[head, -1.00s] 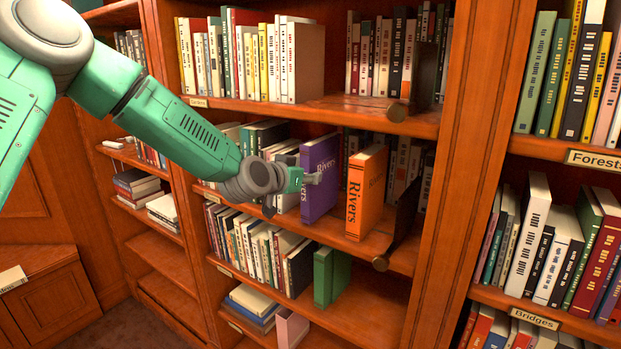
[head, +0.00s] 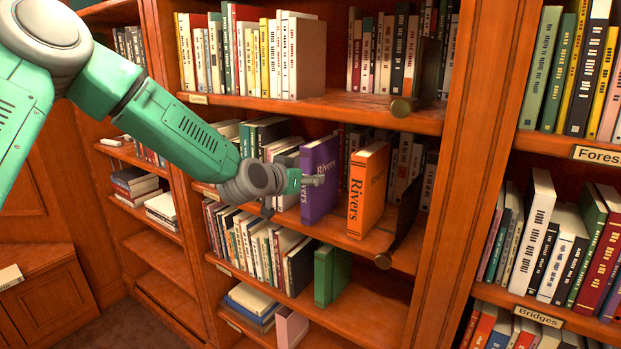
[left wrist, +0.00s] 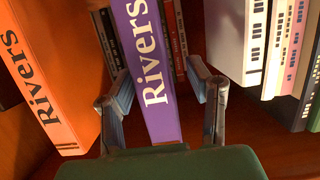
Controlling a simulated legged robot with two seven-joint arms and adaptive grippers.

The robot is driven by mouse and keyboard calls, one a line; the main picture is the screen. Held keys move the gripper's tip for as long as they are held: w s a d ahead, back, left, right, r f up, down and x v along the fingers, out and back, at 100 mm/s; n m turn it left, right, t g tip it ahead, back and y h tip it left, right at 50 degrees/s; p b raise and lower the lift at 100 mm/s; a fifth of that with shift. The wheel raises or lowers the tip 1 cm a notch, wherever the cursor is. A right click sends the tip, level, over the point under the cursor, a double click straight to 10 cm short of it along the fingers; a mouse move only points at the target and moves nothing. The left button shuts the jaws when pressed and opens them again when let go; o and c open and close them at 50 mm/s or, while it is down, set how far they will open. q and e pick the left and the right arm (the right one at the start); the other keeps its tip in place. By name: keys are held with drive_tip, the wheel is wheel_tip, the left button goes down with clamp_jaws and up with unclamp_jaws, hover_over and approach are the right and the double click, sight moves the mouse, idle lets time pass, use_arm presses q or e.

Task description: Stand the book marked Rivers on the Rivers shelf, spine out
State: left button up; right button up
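A purple book marked Rivers (head: 319,190) stands upright on the middle shelf (head: 401,252), spine facing out. An orange book, also marked Rivers (head: 367,192), stands upright to its right in the head view. My left gripper (head: 316,181) is at the purple book's spine. In the left wrist view its fingers (left wrist: 160,85) are apart, one on each side of the purple book (left wrist: 150,70). A gap shows beside the right finger; I cannot tell whether the left one touches. The orange book (left wrist: 45,80) is at the left there. My right gripper is not in view.
A dark bookend (head: 403,215) with a round knob stands right of the orange book. Pale books (head: 284,165) stand left of the purple one. The lower shelf has free room (head: 375,300).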

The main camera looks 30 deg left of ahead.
use_arm(q)
drive_tip(key=a+f+v, duration=0.1)
drive_tip(key=v, duration=1.1)
drive_tip(key=s+d+f+g+b, duration=0.2)
drive_tip(key=s+f, duration=0.1)
drive_tip(key=f, duration=0.6)
drive_tip(key=s+d+f+g+b, duration=0.2)
drive_tip(key=s+f, duration=0.2)
drive_tip(key=f, duration=0.6)
drive_tip(key=s+d+f+g+b, duration=0.2)
drive_tip(key=s+f+g, duration=0.1)
drive_tip(key=f, duration=0.6)
drive_tip(key=s+d+f+g+b, duration=0.2)
drive_tip(key=s+f+g+b, duration=0.1)
drive_tip(key=s+f, duration=0.8)
drive_tip(key=s+d+f+g+y+b, duration=0.1)
drive_tip(key=s+d+f+g+b, duration=0.1)
drive_tip(key=s+f, duration=0.9)
drive_tip(key=s+g+b, duration=0.1)
drive_tip(key=s+g, duration=0.1)
drive_tip(key=s, duration=0.1)
drive_tip(key=shift+d, duration=0.2)
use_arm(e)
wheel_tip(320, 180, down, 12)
